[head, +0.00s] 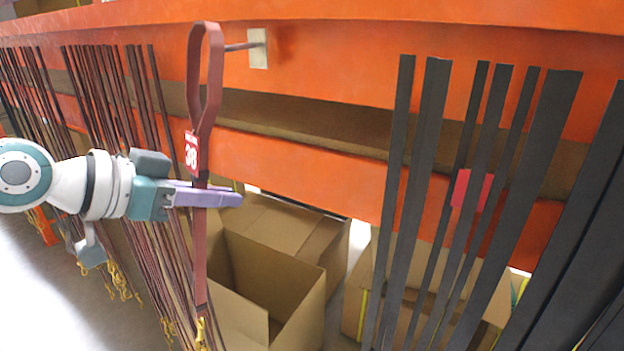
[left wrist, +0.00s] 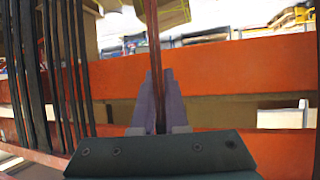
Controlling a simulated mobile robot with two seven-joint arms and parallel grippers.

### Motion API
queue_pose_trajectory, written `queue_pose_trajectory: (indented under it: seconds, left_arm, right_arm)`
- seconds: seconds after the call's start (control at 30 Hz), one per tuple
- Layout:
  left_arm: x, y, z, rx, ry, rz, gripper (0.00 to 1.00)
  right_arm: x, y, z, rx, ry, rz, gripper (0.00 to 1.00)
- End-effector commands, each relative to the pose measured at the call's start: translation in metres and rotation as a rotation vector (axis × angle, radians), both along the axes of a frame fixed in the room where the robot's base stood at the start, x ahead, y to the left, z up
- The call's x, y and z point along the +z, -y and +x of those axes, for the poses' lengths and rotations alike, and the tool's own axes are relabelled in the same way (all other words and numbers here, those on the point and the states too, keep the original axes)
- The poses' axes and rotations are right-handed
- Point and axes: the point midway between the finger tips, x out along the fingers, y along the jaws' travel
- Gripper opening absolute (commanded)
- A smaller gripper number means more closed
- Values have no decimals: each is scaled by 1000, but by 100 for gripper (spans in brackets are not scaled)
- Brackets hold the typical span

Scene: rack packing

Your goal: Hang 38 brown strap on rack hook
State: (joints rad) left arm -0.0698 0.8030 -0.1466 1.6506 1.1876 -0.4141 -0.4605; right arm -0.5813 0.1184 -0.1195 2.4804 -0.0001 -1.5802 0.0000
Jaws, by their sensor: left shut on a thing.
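The brown strap (head: 201,235) hangs upright with its loop at the top and a red tag marked 38 (head: 191,151) below the loop. My left gripper (head: 215,196) is shut on the strap just under the tag. The rack hook (head: 243,46) is a thin peg on a pale plate on the upper orange beam. In the left wrist view the strap (left wrist: 153,60) runs between the purple fingers (left wrist: 160,105). My right gripper is not visible.
Several brown straps (head: 130,110) hang at the left and several dark straps (head: 420,170) at the right, one with a pink tag (head: 471,189). Open cardboard boxes (head: 320,275) stand below the orange beam (head: 330,172). Space beside the hook's right is free.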

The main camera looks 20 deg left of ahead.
Motion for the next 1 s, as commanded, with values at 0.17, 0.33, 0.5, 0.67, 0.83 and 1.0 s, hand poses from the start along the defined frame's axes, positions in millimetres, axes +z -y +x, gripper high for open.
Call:
queue_pose_trajectory:
  seconds: [0.17, 0.33, 0.5, 0.67, 0.83, 1.0]
  left_arm:
    - [-1, 0, 13, 2, 3, 0, 0]
    - [-2, 1, 24, 2, 3, 2, 0]
    - [-7, 2, 34, 2, 3, 2, 0]
    - [-12, 3, 39, 1, 2, 1, 0]
    - [-17, 3, 42, 0, 2, 2, 0]
    - [-19, 3, 44, 0, 1, 1, 0]
  right_arm:
    - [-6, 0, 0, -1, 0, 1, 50]
    - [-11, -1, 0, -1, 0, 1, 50]
    - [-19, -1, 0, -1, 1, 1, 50]
    - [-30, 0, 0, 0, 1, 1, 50]
    - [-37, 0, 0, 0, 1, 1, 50]
    - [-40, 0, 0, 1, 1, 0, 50]
